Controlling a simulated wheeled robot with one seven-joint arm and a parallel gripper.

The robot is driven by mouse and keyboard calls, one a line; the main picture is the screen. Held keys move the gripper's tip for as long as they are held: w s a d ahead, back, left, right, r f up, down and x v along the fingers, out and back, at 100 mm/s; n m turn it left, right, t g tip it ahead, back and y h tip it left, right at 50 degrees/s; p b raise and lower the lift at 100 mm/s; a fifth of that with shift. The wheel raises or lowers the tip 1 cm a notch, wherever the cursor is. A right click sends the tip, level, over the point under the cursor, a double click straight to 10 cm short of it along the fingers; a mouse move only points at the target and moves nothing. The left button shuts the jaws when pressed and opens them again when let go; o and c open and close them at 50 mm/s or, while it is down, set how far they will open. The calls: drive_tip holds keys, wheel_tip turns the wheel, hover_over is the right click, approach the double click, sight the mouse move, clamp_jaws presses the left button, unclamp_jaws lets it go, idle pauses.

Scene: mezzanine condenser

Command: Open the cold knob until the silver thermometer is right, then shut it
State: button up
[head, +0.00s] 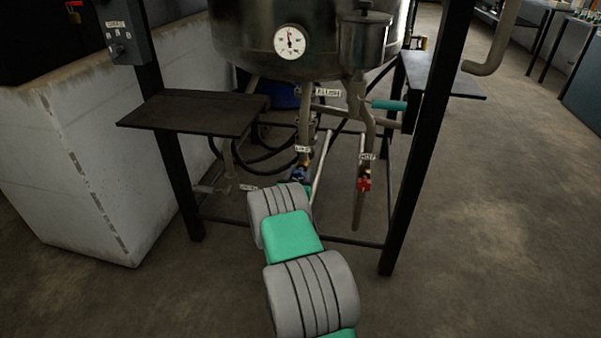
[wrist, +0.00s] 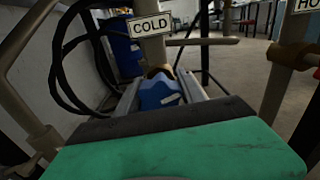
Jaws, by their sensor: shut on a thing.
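The blue cold knob (wrist: 160,93) sits under the COLD label (wrist: 151,25) on its pipe in the wrist view. My gripper (wrist: 160,100) is shut on this knob, one finger on each side. In the head view the blue knob (head: 299,174) shows just beyond my wrist, and my arm hides the fingers. The silver thermometer (head: 290,41) is a round white dial on the front of the dark vessel (head: 245,50). Its needle points roughly upward; the scale is too small to read.
A red hot knob (head: 364,183) hangs on the pipe to the right. Black frame posts stand left and right (head: 425,150). A dark shelf (head: 190,112) juts out at left. Black hoses (wrist: 75,65) loop left of the cold pipe. Open floor (head: 500,230) lies at right.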

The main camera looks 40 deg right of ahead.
drive_tip(key=shift+m, duration=0.4)
drive_tip(key=m+b, duration=0.1)
drive_tip(key=m, duration=0.3)
drive_tip(key=shift+f+m, duration=0.15)
drive_tip(key=shift+m, duration=0.25)
drive_tip(key=m+b, duration=0.2)
drive_tip(key=m, duration=0.3)
drive_tip(key=m+b, duration=0.2)
drive_tip(key=m, duration=0.3)
drive_tip(key=shift+m, duration=0.4)
drive_tip(key=m+b, duration=0.3)
drive_tip(key=m, duration=0.2)
drive_tip(key=o, duration=1.4)
drive_tip(key=shift+c, duration=0.2)
